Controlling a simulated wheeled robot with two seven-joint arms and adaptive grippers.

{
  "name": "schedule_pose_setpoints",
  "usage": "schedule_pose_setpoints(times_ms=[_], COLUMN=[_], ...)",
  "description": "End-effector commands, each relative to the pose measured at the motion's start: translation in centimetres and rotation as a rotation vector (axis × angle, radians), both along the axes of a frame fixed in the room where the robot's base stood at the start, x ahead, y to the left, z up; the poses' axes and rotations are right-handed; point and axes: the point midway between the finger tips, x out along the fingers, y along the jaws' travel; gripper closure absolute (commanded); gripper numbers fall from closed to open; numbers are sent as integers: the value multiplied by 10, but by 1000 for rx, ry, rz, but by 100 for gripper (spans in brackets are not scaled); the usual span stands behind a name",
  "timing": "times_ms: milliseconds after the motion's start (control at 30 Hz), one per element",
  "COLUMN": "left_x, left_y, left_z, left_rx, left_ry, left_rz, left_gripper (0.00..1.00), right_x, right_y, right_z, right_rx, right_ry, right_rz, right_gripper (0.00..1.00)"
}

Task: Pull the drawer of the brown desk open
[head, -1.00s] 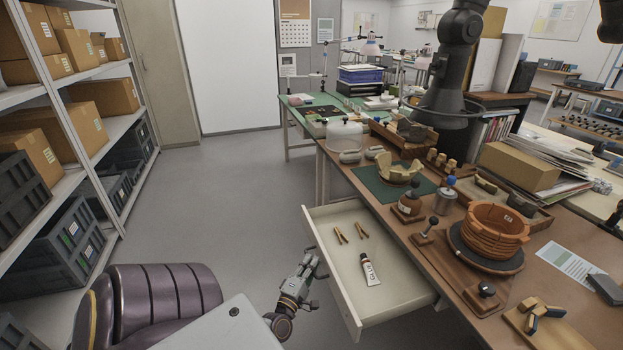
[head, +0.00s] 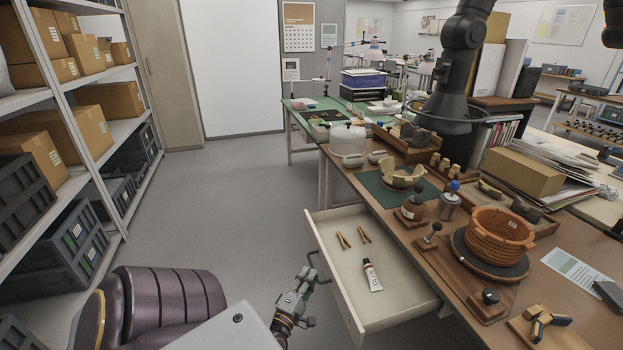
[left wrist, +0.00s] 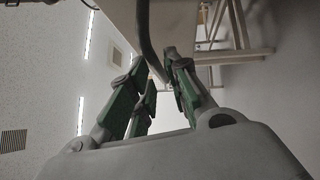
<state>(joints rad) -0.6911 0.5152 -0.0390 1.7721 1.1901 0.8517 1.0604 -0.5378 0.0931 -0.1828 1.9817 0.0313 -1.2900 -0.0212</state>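The brown desk (head: 415,235) runs along the right in the head view. Its pale drawer (head: 338,285) stands pulled well out, showing two small wooden pegs and a tube inside. A dark bow handle (head: 317,262) is on the drawer's front. My left gripper (head: 309,275) is just in front of and below this handle. In the left wrist view the green-padded fingers (left wrist: 155,75) are apart, and the dark handle bar (left wrist: 146,38) runs between or just beyond their tips. Contact cannot be told. My right gripper is not in view.
Shelves with boxes (head: 80,128) line the left wall. The desk top holds a terracotta pot (head: 497,237), sherds and tools. Grey floor (head: 220,200) is clear between shelves and drawer.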

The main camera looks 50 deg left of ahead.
Motion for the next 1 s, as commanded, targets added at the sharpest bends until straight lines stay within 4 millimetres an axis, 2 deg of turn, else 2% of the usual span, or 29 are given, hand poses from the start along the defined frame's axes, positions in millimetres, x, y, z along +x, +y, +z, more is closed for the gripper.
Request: schedule_pose_setpoints(times_ms=[600,800,1000], left_x=[-66,-76,-77], left_y=[-29,-33,-33], left_z=[-11,-12,-12], left_rx=[-3,-2,-2], left_ry=[3,1,1], left_rz=[0,0,0], left_gripper=[81,81,81], right_x=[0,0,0], right_y=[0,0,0], right_z=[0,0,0], right_rx=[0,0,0], right_ry=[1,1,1], right_rz=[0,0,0], right_gripper=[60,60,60])
